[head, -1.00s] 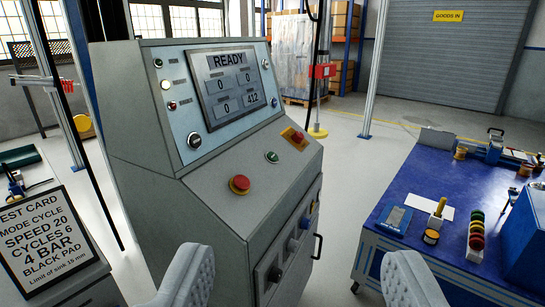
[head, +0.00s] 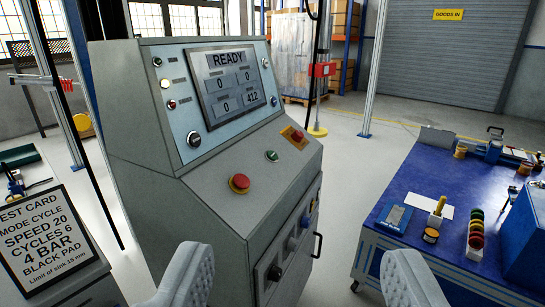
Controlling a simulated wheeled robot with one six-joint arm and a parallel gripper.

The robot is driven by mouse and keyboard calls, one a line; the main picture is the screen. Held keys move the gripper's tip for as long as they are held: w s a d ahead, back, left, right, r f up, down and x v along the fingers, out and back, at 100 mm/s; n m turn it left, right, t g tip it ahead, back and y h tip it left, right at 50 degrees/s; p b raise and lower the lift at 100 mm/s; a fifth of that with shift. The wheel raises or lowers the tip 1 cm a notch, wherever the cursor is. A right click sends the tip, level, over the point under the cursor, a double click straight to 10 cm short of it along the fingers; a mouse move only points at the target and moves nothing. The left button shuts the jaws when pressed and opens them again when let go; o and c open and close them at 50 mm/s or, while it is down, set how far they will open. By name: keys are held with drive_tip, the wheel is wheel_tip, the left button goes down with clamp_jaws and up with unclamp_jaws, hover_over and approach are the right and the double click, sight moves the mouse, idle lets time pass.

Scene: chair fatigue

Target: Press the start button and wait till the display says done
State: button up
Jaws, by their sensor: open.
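The control console (head: 222,215) stands in the middle, grey with a sloped front. Its display (head: 227,82) reads READY, with boxes showing 0, 0, 0 and 412. A green button (head: 271,156) sits on the slope; I cannot read any label by it. A red mushroom button (head: 239,183) is to its lower left, and another red button (head: 297,136) on an orange plate is to its upper right. My gripper (head: 297,280) is open and empty, its two pale fingers apart at the bottom edge, in front of the console and touching nothing I can see.
A blue workbench (head: 410,205) with tools and small parts is at the right. Open floor lies between console and bench.

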drive_tip(key=shift+c, duration=0.4)
clamp_jaws()
idle(1.4)
